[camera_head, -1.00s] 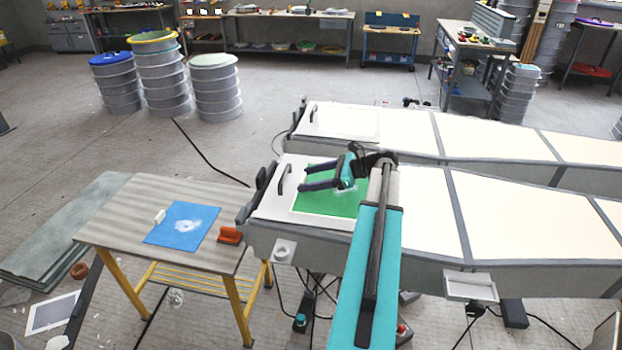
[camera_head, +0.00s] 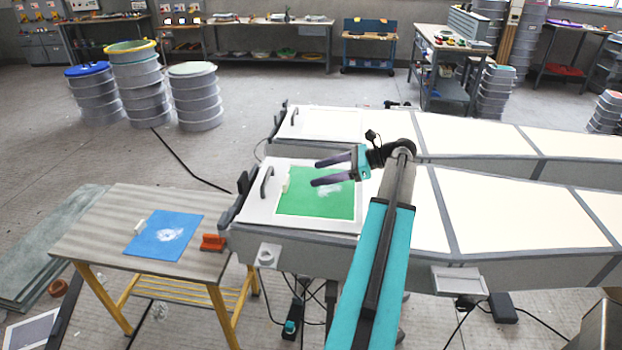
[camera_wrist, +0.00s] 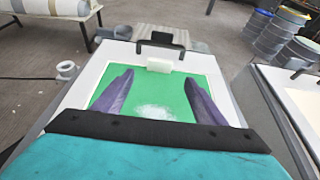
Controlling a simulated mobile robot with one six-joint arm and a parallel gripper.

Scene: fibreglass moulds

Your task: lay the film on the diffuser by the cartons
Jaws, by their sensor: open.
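A green film (camera_head: 318,206) with a pale smudge lies flat on the white-framed diffuser (camera_head: 257,215) at the left end of the near long light panel. A small white block (camera_head: 286,186) sits at the film's left edge; it also shows in the wrist view (camera_wrist: 159,65). My gripper (camera_head: 315,173) is open and empty above the film, with its fingertips pointing at the block but short of it. In the wrist view, both purple fingers (camera_wrist: 157,76) are spread over the green film (camera_wrist: 150,92). I cannot make out any cartons.
A second panel (camera_head: 320,123) with a bare white left end lies behind. A blue film (camera_head: 165,236) with a white block lies on the striped table (camera_head: 105,225) at the left, beside an orange object (camera_head: 212,243). Drums (camera_head: 195,98) stand at the back left.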

